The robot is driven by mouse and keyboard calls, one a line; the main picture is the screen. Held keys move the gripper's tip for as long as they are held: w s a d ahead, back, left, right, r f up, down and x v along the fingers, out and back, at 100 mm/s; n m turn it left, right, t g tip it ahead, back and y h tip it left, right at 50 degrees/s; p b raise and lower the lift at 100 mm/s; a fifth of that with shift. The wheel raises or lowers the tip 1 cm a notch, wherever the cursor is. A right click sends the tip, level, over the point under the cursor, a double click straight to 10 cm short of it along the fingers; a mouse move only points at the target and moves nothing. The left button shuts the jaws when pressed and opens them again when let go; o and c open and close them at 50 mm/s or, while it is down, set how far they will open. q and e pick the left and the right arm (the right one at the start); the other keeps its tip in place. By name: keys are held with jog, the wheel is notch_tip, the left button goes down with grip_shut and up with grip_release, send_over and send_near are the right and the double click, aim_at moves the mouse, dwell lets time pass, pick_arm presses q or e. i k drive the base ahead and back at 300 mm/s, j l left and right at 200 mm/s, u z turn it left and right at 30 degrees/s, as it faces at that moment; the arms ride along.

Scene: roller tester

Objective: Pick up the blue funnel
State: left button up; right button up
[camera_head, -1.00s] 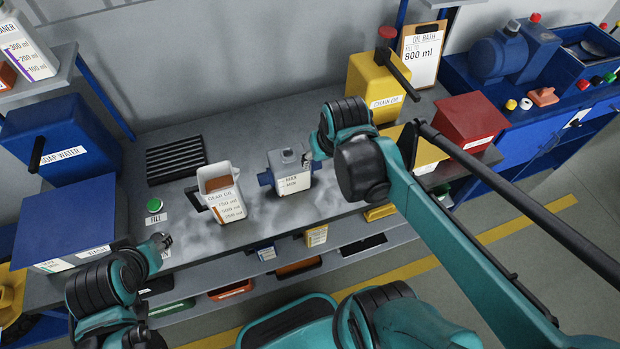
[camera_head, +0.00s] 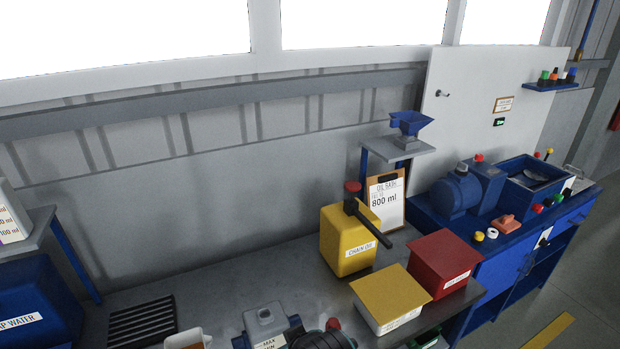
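The blue funnel (camera_head: 408,124) stands on a small raised grey shelf (camera_head: 398,150) above the back right of the workbench. Its wide mouth faces up, and nothing of mine touches it. The fingers of my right gripper cannot be made out there. My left gripper is out of view.
A clipboard (camera_head: 385,201) leans below the shelf. A yellow chain oil can (camera_head: 343,243) with a dark lever, a yellow box (camera_head: 391,294) and a red box (camera_head: 446,257) stand in front. A blue bench with a motor (camera_head: 458,194) is at right.

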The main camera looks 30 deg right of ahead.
aim_at(406, 128)
jog(key=z, duration=1.7)
